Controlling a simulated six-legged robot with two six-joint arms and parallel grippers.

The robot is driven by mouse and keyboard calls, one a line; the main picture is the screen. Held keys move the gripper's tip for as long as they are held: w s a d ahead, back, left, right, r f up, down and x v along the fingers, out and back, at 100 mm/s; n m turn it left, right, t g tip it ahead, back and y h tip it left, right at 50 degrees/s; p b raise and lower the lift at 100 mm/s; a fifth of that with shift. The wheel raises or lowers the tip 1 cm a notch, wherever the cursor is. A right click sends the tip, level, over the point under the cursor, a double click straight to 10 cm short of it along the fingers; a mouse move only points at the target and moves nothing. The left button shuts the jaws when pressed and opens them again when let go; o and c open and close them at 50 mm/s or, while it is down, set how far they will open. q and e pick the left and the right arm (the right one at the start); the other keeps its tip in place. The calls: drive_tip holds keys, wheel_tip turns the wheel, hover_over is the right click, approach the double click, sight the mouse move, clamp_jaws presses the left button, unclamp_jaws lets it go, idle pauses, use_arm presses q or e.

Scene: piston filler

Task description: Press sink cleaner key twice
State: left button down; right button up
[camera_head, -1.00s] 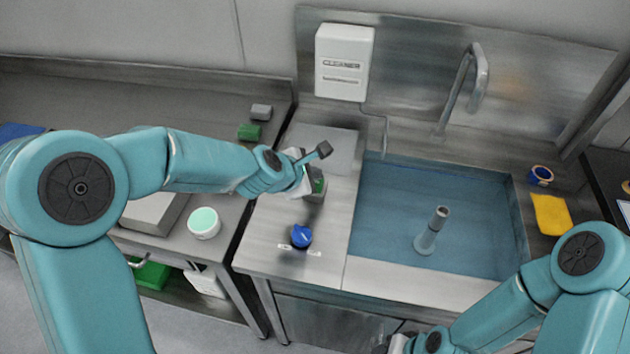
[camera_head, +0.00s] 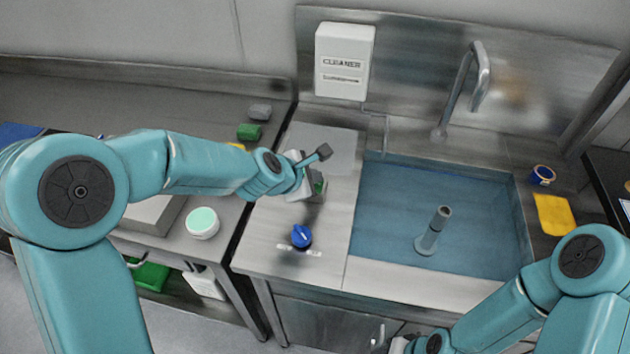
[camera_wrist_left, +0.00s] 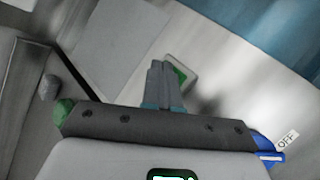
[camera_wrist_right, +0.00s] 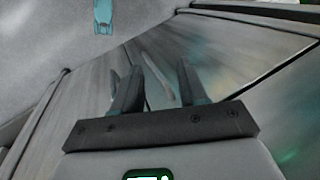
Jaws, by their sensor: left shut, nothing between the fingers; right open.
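A small grey box with a green key (camera_head: 319,187) stands on the steel counter left of the sink, partly hidden by my left gripper. In the left wrist view the green key (camera_wrist_left: 178,74) shows just beyond the fingertips. My left gripper (camera_head: 313,190) is shut and empty, with its fingers (camera_wrist_left: 163,78) over the near side of the key box. I cannot tell whether they touch the key. A white box marked CLEANER (camera_head: 343,64) hangs on the back panel. My right gripper (camera_wrist_right: 158,75) is open and empty, low in front of the sink.
The sink basin (camera_head: 390,250) holds blue water and an upright grey pipe (camera_head: 433,231). A blue knob (camera_head: 302,236) sits on the counter close in front of my left gripper. A yellow cloth (camera_head: 553,214) and blue tape roll (camera_head: 542,175) lie right of the sink.

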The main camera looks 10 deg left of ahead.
use_arm(q)
drive_tip(key=shift+f, duration=0.35)
drive_tip(key=shift+r, duration=0.1)
idle(0.3)
drive_tip(key=shift+r+p, duration=1)
drive_tip(key=shift+r, duration=0.2)
wheel_tip(320, 180, up, 5)
drive_tip(key=p, duration=0.5)
idle(1.9)
